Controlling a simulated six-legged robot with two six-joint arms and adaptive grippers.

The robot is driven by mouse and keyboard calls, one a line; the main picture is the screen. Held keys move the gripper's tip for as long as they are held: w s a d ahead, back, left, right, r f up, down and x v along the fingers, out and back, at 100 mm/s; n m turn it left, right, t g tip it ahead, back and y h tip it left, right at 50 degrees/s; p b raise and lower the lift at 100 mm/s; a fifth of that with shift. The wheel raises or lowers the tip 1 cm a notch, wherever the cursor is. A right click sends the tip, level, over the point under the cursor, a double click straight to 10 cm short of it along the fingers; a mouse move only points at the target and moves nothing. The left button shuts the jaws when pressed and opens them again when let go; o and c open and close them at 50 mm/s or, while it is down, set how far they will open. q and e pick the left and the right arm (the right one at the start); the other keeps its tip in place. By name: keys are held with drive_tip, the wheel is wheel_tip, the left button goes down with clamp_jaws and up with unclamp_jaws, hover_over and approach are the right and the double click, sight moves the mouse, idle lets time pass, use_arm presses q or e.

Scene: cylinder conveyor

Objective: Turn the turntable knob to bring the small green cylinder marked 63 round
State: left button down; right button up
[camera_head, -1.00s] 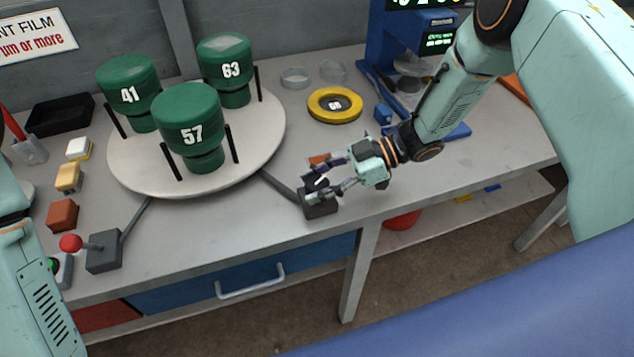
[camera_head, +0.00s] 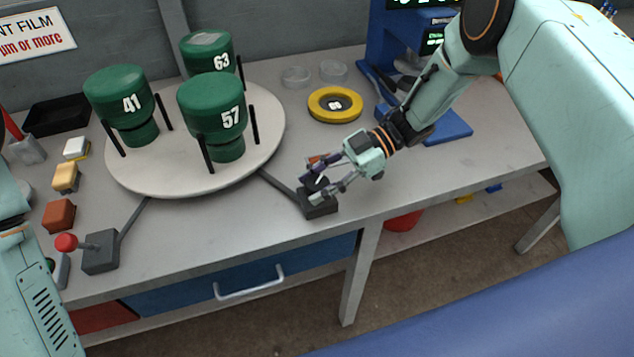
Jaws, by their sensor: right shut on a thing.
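The small green cylinder marked 63 (camera_head: 211,55) stands upright at the back of the round white turntable (camera_head: 260,155). Green cylinders marked 41 (camera_head: 122,95) and 57 (camera_head: 212,105) stand at its left and front right. Black posts stand beside them. The turntable knob is on the dark box (camera_head: 322,208) at the bench's front edge, joined to the turntable by a grey bar. My right gripper (camera_head: 315,188) is shut on the knob, which its fingers largely hide. Part of my left arm shows at the left edge; its gripper is out of view.
A second dark box with a red-ball lever (camera_head: 67,243) stands front left. Several small blocks and a black tray (camera_head: 58,115) lie left. A yellow ring (camera_head: 335,105), clear dishes and a blue machine (camera_head: 385,50) stand right of the turntable. Bench between is clear.

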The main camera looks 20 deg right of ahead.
drive_tip(key=shift+s+f+n+g+h+b, duration=0.1)
drive_tip(key=shift+n+g+h+b, duration=0.3)
drive_tip(key=shift+n+g+b, duration=0.6)
idle(3.8)
drive_tip(key=o, duration=1.2)
drive_tip(key=shift+g, duration=0.3)
drive_tip(key=shift+c, duration=0.2)
drive_tip(key=shift+d, duration=0.1)
drive_tip(key=v, duration=1.2)
